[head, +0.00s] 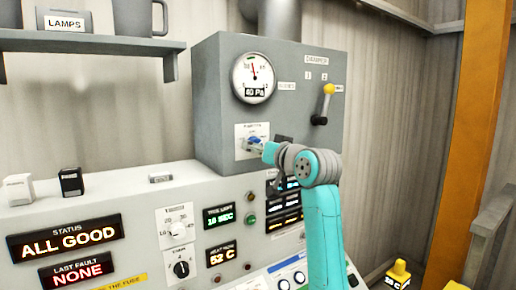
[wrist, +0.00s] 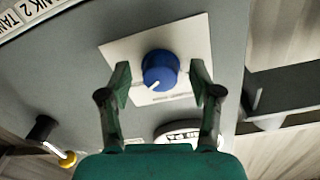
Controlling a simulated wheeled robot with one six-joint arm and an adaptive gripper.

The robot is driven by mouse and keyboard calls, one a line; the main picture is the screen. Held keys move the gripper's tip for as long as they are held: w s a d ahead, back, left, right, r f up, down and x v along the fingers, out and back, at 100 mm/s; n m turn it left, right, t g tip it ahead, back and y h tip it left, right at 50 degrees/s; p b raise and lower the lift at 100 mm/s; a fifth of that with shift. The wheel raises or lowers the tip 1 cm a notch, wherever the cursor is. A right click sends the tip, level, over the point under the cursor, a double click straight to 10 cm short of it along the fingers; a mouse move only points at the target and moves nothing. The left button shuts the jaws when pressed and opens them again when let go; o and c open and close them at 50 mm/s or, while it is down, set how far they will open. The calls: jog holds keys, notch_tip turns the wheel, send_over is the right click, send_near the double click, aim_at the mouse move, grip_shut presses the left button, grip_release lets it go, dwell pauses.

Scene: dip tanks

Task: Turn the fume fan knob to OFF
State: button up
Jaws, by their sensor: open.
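The fume fan knob (wrist: 160,70) is a round blue knob on a white plate on the grey cabinet. In the wrist view, its white pointer mark aims to the lower left. The plate's lettering is too small to read. In the wrist view, my gripper (wrist: 160,77) is open, with one finger on either side of the knob and a visible gap to each. In the head view, my gripper (head: 256,147) is at the white plate (head: 241,130) and partly covers the blue knob (head: 254,139).
Above the plate is a round gauge (head: 253,78) reading 40 Pa. A yellow-tipped damper lever (head: 325,102) sticks out at right. A control panel (head: 150,195) with displays and knobs lies below. A shelf (head: 95,43) hangs at upper left.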

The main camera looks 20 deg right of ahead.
jog(key=shift+w, duration=0.2)
jog(key=c, duration=1.1)
jog(key=shift+c, duration=0.2)
jog(key=n, duration=1.6)
jog(key=n+y, duration=0.1)
jog(key=n, duration=0.7)
jog(key=shift+w+d+r, duration=0.1)
jog(key=shift+d+r, duration=0.1)
jog(key=shift+d, duration=0.05)
jog(key=shift+n, duration=0.4)
